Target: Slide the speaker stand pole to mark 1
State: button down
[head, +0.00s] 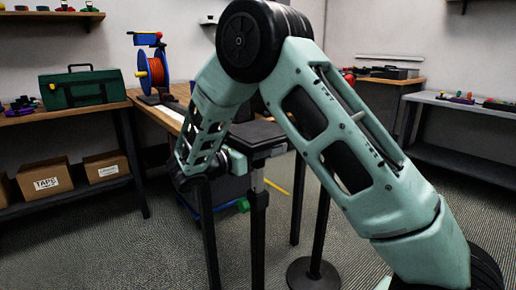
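A slim black pole (319,235) rises from a round black base (313,274) on the floor at the lower middle of the head view. It looks like the speaker stand pole. Its upper part is hidden behind my arm. No number marks can be made out on it. My pale green arm bends at the top of the view, and its forearm runs down to the left, in front of a small black-topped stand. The arm's far end is dark and partly hidden near the stand's left side. I cannot make out my gripper's fingers.
The black-topped stand (258,132) has several dark legs close to the pole. A wooden bench at the left holds a green toolbox (78,90) and an orange cable reel (155,73). A grey bench (468,106) is at the right. The carpet at lower left is clear.

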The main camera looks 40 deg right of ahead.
jog(key=shift+r+p, duration=0.55)
jog(key=shift+r, duration=0.4)
jog(key=c, duration=1.1)
grip_release()
jog(key=shift+f, duration=0.1)
jog(key=a+p, duration=0.1)
jog(key=a, duration=0.4)
jog(key=a+p, duration=0.1)
jog(key=a, duration=0.5)
jog(key=a+p, duration=0.1)
jog(key=a, duration=0.5)
jog(key=shift+s+a, duration=0.25)
jog(key=shift+s, duration=0.05)
